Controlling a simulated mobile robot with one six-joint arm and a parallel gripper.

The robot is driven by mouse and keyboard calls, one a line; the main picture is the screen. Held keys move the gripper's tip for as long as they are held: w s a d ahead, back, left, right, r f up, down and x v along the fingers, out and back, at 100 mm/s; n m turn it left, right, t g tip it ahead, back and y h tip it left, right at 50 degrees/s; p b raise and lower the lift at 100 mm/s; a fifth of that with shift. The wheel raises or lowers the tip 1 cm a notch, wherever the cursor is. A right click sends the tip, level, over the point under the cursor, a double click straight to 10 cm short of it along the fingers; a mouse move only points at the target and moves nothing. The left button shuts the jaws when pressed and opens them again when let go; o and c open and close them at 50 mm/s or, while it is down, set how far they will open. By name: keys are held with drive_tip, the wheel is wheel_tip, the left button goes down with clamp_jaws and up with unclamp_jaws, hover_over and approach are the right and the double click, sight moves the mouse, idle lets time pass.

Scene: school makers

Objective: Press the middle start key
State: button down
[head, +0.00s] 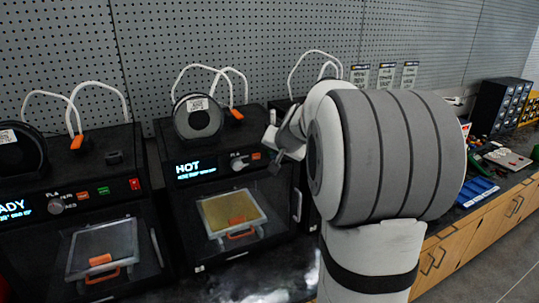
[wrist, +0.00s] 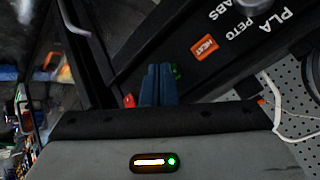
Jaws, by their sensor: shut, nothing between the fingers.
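The middle printer (head: 240,215) has a display (head: 195,169) reading HOT, with a knob (head: 240,163) beside it. My gripper (head: 274,165) is in front of the right part of its control panel. In the wrist view my gripper (wrist: 157,70) is shut and empty, its fingertips close over the panel. A green key (wrist: 177,71) shows just right of the fingertips, partly hidden by them. An orange HEAT key (wrist: 205,48) is up and right, and a red key (wrist: 129,101) is to the left. I cannot tell whether the fingertips touch the panel.
The left printer (head: 90,225) reads READY and has orange, green and red keys. A third printer is mostly hidden behind my arm. Spools and white tubes stand on the printers. A blue tray (head: 475,192) and drawer cabinet (head: 500,105) are on the bench at right.

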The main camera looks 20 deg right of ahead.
drive_tip(key=shift+s, duration=0.1)
drive_tip(key=shift+s+b, duration=0.45)
drive_tip(key=shift+b, duration=0.05)
drive_tip(key=s+b, duration=0.3)
drive_tip(key=s, duration=0.3)
drive_tip(key=shift+b, duration=0.35)
drive_tip(key=shift+d, duration=0.15)
idle(0.5)
